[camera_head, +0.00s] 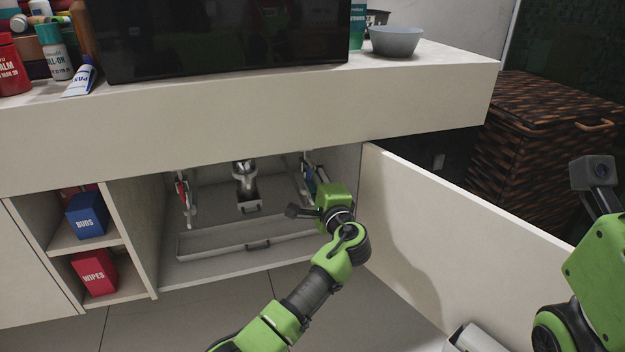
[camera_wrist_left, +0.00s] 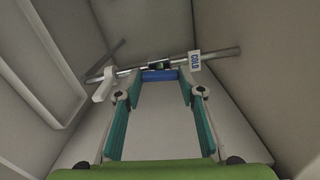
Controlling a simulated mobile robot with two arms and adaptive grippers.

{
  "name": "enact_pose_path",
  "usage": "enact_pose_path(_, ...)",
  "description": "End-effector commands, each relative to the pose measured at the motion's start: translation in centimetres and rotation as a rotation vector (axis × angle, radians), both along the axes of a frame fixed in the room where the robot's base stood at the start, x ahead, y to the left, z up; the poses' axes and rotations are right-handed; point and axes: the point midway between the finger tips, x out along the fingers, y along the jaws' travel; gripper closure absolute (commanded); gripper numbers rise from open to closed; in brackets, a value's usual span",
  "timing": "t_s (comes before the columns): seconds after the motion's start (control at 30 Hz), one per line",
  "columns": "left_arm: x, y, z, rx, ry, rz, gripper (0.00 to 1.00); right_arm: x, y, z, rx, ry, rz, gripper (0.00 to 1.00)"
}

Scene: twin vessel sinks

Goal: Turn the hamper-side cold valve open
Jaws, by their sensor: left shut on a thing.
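The hamper-side cold valve has a blue handle (camera_wrist_left: 160,75) on a grey pipe (camera_wrist_left: 220,54), with a white COLD tag (camera_wrist_left: 194,61) beside it in the left wrist view. My left gripper (camera_wrist_left: 160,88) has its teal fingers on either side of the blue handle and is shut on it. In the head view my left gripper (camera_head: 322,178) reaches into the right side of the open cabinet, by the blue valve part (camera_head: 308,173). How far the handle is turned is hard to tell.
The open cabinet door (camera_head: 440,225) stands right of my left arm. A red-tagged valve (camera_head: 183,190) is at the cabinet's left. A wicker hamper (camera_head: 530,150) stands right. Shelves hold blue (camera_head: 87,214) and red (camera_head: 93,274) boxes.

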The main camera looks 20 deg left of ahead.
Motion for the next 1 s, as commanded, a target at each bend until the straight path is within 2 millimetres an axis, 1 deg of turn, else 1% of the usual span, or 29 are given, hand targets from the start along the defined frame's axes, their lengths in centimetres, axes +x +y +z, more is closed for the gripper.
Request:
enact_pose_path(0.03, -0.05, -0.02, -0.31, -0.023, -0.012, 0.001, 0.86, -0.23, -0.01, -0.06, 0.002, -0.009, 0.000, 0.47)
enact_pose_path(0.3, -0.04, 0.03, -0.24, -0.107, -0.070, 0.001, 0.86, -0.71, 0.00, 0.37, 0.005, -0.027, 0.001, 0.47)
enact_pose_path(0.57, -0.03, 0.03, -0.18, -0.132, -0.086, 0.001, 0.86, -1.14, -0.03, 0.64, 0.006, -0.043, 0.002, 0.47)
enact_pose_path(0.87, -0.03, 0.03, -0.18, -0.134, -0.086, 0.001, 0.86, -1.14, -0.01, 0.62, 0.004, -0.043, 0.001, 0.47)
enact_pose_path(0.9, -0.03, 0.03, -0.18, -0.134, -0.086, 0.001, 0.59, -1.13, 0.01, 0.60, 0.003, -0.042, -0.001, 0.47)
enact_pose_path(0.93, -0.03, 0.03, -0.18, -0.134, -0.086, 0.001, 0.51, -1.10, 0.03, 0.58, 0.002, -0.041, -0.001, 0.47)
enact_pose_path(0.97, -0.03, 0.03, -0.17, -0.133, -0.087, 0.001, 0.47, -1.09, 0.04, 0.56, 0.001, -0.041, -0.001, 0.47)
enact_pose_path(1.0, -0.03, 0.03, -0.15, -0.133, -0.086, 0.001, 0.47, -1.07, 0.06, 0.53, 0.000, -0.040, -0.002, 0.47)
